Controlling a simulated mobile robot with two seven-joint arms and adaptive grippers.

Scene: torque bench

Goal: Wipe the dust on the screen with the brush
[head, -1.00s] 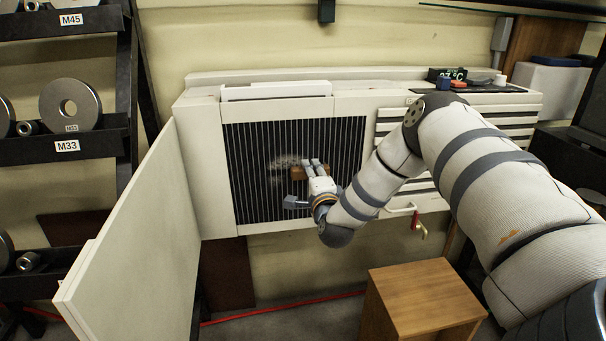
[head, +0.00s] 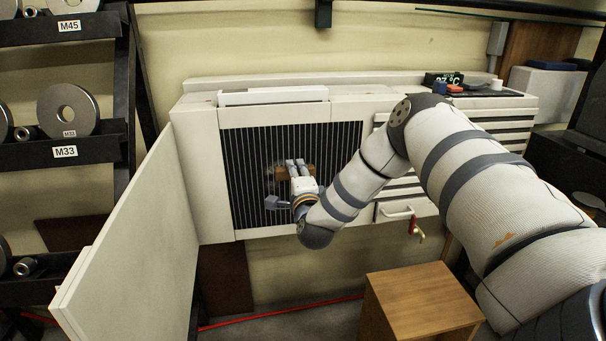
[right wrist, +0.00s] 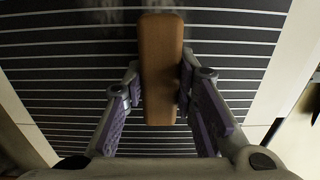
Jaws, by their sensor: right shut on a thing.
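The screen (head: 335,143) is a dark slatted panel in the front of a cream cabinet; its slats also fill the right wrist view (right wrist: 60,80). A brown wooden brush (right wrist: 161,68) is between the fingers of my right gripper (right wrist: 161,88), which is shut on it. In the head view the right gripper (head: 296,172) is in front of the screen's middle, with the brush (head: 281,173) at its fingertips. Pale dust (right wrist: 112,12) shows at the top of the right wrist view; my gripper and brush cover much of that area in the head view. My left gripper is not in view.
An open cream door (head: 140,240) stands out from the cabinet's left side. A shelf rack (head: 65,135) with metal rings is at the far left. A wooden box (head: 420,300) stands below in front. A red-tagged handle (head: 412,225) is right of the screen.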

